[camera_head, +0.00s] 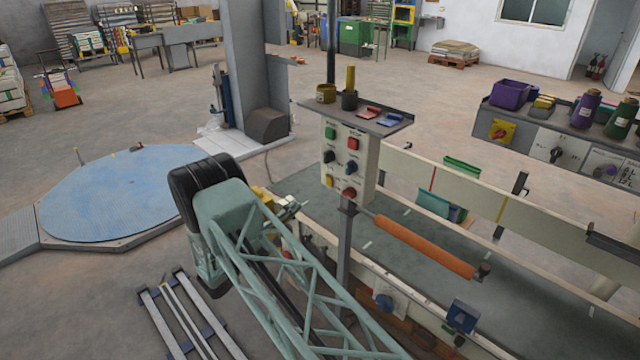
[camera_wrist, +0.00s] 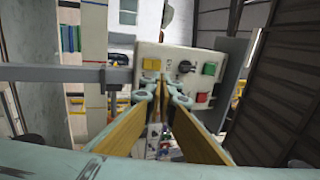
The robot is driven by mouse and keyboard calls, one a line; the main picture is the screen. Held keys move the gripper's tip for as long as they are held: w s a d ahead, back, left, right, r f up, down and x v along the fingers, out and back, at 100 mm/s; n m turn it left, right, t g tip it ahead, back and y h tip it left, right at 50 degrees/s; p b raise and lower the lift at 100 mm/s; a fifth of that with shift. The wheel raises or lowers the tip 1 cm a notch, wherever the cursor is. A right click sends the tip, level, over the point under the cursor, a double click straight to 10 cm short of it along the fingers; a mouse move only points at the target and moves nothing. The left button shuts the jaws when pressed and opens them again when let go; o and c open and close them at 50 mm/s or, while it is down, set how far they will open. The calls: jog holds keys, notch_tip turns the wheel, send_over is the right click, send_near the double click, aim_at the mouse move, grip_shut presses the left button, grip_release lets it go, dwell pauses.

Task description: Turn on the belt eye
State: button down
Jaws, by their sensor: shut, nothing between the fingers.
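A pale control box (camera_head: 348,160) stands on a post beside the belt. It carries a green button (camera_head: 331,133), a red button (camera_head: 353,143), two dark rotary knobs, a yellow button (camera_head: 329,181) and a lower red one. Its labels are too small to read, so I cannot tell which control is the belt eye's. My gripper (camera_head: 294,207) is shut and empty, left of and below the box. In the wrist view my fingertips (camera_wrist: 165,82) point toward the box (camera_wrist: 190,58), overlapping its lower-left part; a black knob (camera_wrist: 186,67) shows just right of them. Contact cannot be told.
A shelf (camera_head: 385,122) with cups and red and blue items tops the box. The belt (camera_head: 400,220) with its pale rails and an orange roller (camera_head: 425,246) lies right. A blue round platform (camera_head: 125,190) lies left.

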aim_at(327, 177)
jog(key=shift+w+d, duration=0.15)
jog(key=shift+b+x, duration=0.95)
jog(key=shift+x, duration=5.85)
jog(key=shift+r, duration=0.1)
jog(key=shift+r, duration=0.15)
